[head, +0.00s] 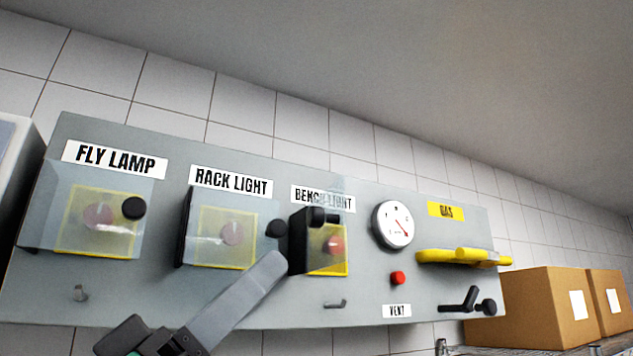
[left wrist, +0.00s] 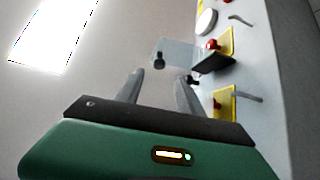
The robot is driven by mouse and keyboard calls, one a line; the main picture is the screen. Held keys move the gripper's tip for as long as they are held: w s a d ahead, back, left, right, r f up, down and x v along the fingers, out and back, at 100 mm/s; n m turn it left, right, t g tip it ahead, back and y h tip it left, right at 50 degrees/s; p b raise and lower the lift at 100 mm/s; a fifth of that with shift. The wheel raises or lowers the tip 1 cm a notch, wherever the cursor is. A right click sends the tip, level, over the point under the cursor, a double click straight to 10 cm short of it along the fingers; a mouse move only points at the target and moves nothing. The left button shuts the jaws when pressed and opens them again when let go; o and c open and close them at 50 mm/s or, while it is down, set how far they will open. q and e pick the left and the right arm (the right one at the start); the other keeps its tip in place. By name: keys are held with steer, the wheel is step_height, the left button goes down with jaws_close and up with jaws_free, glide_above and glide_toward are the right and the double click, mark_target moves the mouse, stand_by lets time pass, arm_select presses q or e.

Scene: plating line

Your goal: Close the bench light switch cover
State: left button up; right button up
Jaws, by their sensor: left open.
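The bench light switch is a red button (head: 334,246) on a yellow plate (head: 328,270), below the BENCH LIGHT label (head: 301,196). Its clear cover (head: 343,188) has a black side and a black knob (head: 318,215). In the left wrist view the cover (left wrist: 182,50) stands out from the panel, swung open, with its knob (left wrist: 158,59) at the outer end. My left gripper (head: 272,264) is just below and left of this switch in the head view. In the left wrist view the gripper (left wrist: 160,75) is open and empty, its fingertips close to the cover. My right gripper is not in view.
The RACK LIGHT cover (head: 212,215) and FLY LAMP cover (head: 65,210) lie to the left on the grey panel (head: 190,295). A gauge (head: 393,225), a red button (head: 398,278) and a yellow gas handle (head: 462,256) are to the right. Cardboard boxes (head: 535,300) stand at far right.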

mark_target(310, 225)
arm_select(q)
steer(key=p+x, duration=0.5)
steer(key=x, duration=0.6)
steer(key=shift+w+a, duration=0.15)
steer(key=shift+d, duration=0.3)
steer(key=shift+a, duration=0.2)
steer(key=c, duration=0.3)
steer(key=shift+s+a+r, duration=0.1)
steer(key=shift+s+a, duration=0.05)
steer(key=shift+s, duration=0.05)
jaws_close()
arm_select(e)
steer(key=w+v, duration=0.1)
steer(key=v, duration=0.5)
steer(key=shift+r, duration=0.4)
